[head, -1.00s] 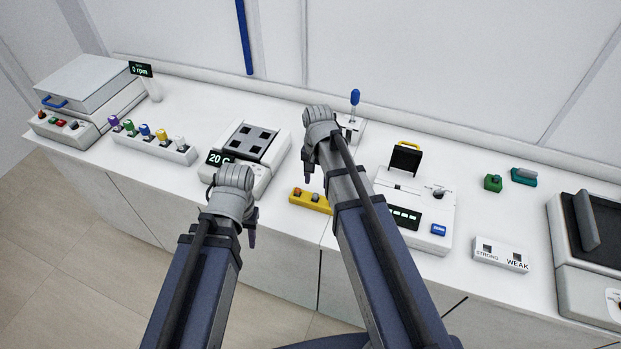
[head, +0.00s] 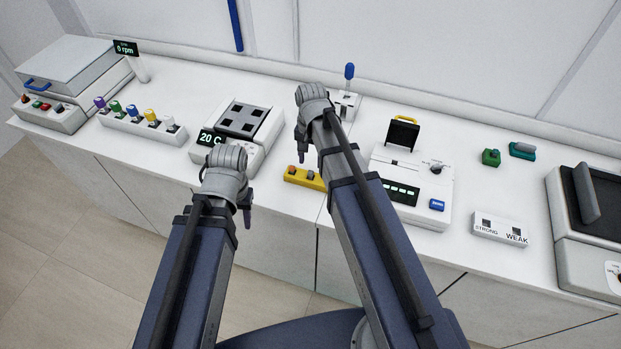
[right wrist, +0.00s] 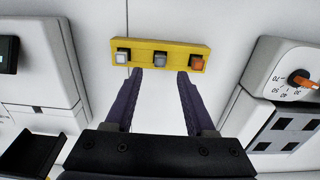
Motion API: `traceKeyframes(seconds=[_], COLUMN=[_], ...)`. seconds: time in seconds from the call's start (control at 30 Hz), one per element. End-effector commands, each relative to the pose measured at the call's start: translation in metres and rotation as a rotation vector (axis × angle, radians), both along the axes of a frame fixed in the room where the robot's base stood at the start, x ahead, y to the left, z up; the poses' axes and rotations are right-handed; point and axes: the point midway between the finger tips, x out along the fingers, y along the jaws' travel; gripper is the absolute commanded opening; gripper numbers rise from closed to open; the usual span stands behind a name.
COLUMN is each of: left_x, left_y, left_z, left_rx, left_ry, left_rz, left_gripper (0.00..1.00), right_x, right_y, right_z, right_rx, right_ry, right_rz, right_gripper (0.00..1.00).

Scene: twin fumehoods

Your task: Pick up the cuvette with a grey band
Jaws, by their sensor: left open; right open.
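A yellow rack (head: 306,178) lies on the bench near its front edge and also spans the top of the right wrist view (right wrist: 188,50). It holds three cuvettes: one with a grey band in the middle (right wrist: 160,61), one white (right wrist: 122,56) and one orange (right wrist: 197,63). My right gripper (right wrist: 160,76) is open and empty; its fingertips lie to either side of the grey-banded cuvette's line, apart from it in the picture. In the head view my right gripper (head: 303,158) hangs just behind the rack, and my arm hides the rack's right end. My left gripper (head: 246,205) is by the bench's front edge.
A heater block reading 20 C (head: 264,121) stands left of the rack. An instrument with a raised black lid (head: 412,178) stands to the right. A white rack with several coloured caps (head: 143,127) is further left.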

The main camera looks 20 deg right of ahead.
Motion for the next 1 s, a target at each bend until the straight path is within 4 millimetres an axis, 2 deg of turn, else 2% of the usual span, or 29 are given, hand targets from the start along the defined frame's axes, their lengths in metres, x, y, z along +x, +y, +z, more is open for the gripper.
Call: traceKeyframes(seconds=[0.03, 0.33, 0.67, 1.0], left_x=[0.0, 0.0, 0.0, 0.0], left_y=[0.0, 0.0, 0.0, 0.0], left_z=[-0.009, -0.044, -0.046, -0.046], left_rx=[0.0, 0.0, 0.0, 0.0], left_ry=[0.0, 0.0, 0.0, 0.0], left_rz=[0.0, 0.002, 0.002, 0.002], left_gripper=[0.44, 0.44, 0.44, 0.44], right_x=[-0.001, -0.003, -0.003, -0.003], right_y=[0.0, 0.002, 0.002, 0.002], right_z=[-0.009, -0.044, -0.046, -0.046], right_rx=[0.0, 0.0, 0.0, 0.0], right_ry=[0.0, 0.0, 0.0, 0.0], right_rz=[0.0, 0.0, -0.001, -0.001], right_gripper=[0.55, 0.55, 0.55, 0.17])
